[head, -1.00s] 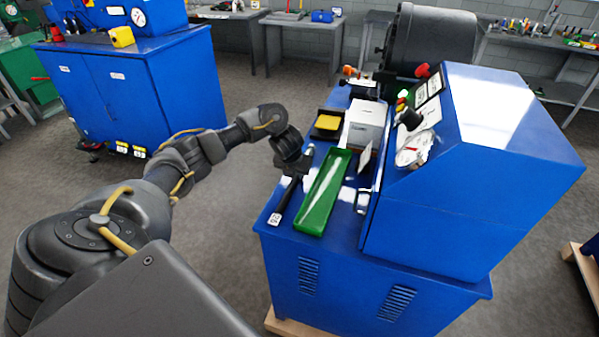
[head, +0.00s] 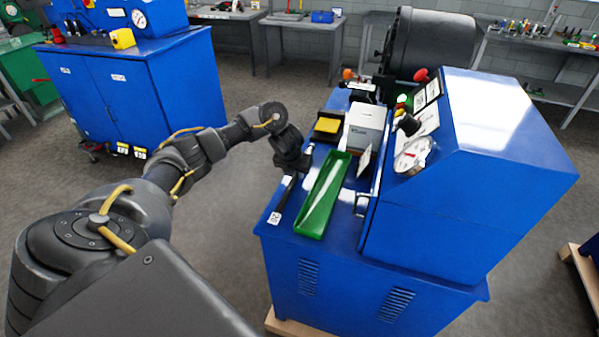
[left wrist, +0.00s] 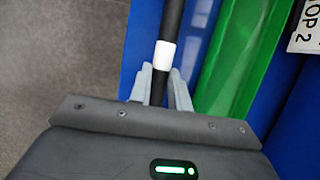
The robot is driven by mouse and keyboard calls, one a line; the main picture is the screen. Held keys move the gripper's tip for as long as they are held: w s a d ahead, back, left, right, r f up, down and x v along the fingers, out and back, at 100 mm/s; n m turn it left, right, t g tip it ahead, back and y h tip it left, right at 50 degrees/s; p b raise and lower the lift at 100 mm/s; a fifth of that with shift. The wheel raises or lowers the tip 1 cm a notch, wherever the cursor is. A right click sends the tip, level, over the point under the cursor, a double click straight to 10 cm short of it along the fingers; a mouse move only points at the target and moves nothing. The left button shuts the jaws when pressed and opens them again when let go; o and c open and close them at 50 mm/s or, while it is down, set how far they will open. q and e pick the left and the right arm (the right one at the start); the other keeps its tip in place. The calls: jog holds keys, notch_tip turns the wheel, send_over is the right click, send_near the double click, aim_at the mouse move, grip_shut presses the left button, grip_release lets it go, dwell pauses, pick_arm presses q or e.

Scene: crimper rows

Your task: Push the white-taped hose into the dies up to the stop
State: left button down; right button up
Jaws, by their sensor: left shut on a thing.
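My left gripper (head: 293,160) is over the near-left part of the blue bench top, beside the green tray. In the left wrist view its two grey fingers (left wrist: 165,92) are shut around a black hose. The hose (left wrist: 171,15) carries a white tape band (left wrist: 165,54) just beyond the fingertips and runs on out of the top of that view. A dark round drum (head: 432,42) stands at the machine's far end. The dies are not visible. My right gripper is out of view.
The long green tray (head: 322,196) lies right of the hose. A white box (head: 366,126) and a yellow-topped black item (head: 327,125) stand behind it. A blue housing with gauge (head: 412,156) rises on the right. Open floor lies left of the bench.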

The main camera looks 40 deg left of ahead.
pick_arm(q)
notch_tip(320, 180, up, 5)
jog(key=p, duration=0.3)
jog(key=shift+p, duration=0.35)
jog(key=shift+r+p, duration=1.05)
jog(key=shift+r, duration=0.15)
jog(key=shift+f, duration=0.15)
